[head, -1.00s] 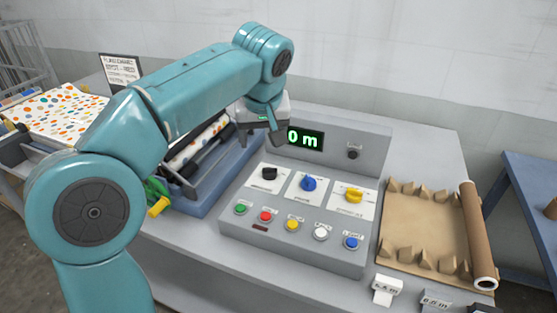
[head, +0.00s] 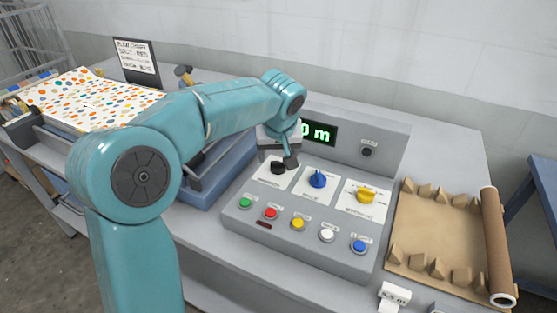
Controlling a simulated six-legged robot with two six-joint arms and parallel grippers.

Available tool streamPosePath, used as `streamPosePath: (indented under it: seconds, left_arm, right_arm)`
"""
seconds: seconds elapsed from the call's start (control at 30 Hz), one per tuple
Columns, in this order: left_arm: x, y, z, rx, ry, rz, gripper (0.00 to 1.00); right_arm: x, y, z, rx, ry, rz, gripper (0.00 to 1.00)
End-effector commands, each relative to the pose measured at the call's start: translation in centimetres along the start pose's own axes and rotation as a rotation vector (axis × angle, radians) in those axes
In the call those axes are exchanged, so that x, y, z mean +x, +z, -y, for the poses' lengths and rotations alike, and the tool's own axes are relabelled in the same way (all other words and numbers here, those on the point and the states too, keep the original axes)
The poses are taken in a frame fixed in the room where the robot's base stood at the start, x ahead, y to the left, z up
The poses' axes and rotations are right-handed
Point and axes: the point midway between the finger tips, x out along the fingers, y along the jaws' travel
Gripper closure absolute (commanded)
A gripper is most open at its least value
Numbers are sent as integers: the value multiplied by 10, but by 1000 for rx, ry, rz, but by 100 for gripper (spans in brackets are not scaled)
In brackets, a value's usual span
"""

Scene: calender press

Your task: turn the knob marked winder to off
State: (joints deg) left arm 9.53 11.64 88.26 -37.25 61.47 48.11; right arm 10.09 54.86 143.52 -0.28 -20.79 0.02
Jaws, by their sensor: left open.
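The grey control panel (head: 235,215) carries three knobs on white label plates: a black knob (head: 278,168) at left, a blue knob (head: 318,179) in the middle and a yellow knob (head: 367,195) at right. The lettering under them is too small for me to read surely, so I cannot tell which is marked winder. My right gripper is out of view.
A row of coloured buttons (head: 298,223) lies in front of the knobs. A lit green display (head: 318,131) and a small dark knob (head: 367,151) are on the upright panel behind. Brown paper (head: 437,225) with a roll (head: 497,240) lies at right. Spotted sheet (head: 80,98) lies at left.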

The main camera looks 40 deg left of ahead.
Motion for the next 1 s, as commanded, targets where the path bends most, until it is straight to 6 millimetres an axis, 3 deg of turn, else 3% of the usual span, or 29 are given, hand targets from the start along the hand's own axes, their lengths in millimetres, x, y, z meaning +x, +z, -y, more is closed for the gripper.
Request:
streamPosePath:
  seconds: [0.2,0.57,0.6,0.77,1.0]
  left_arm:
    - [33,-1,-2,0,-1,1,31]
    - [41,-2,-3,-1,1,-1,31]
    - [41,-2,-3,-1,1,0,35]
    - [40,-2,-3,-1,1,0,87]
    - [40,-2,-3,-10,-4,0,88]
  right_arm:
    - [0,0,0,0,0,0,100]
    - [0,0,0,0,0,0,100]
    - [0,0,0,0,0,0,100]
    - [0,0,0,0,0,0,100]
    - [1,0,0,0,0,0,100]
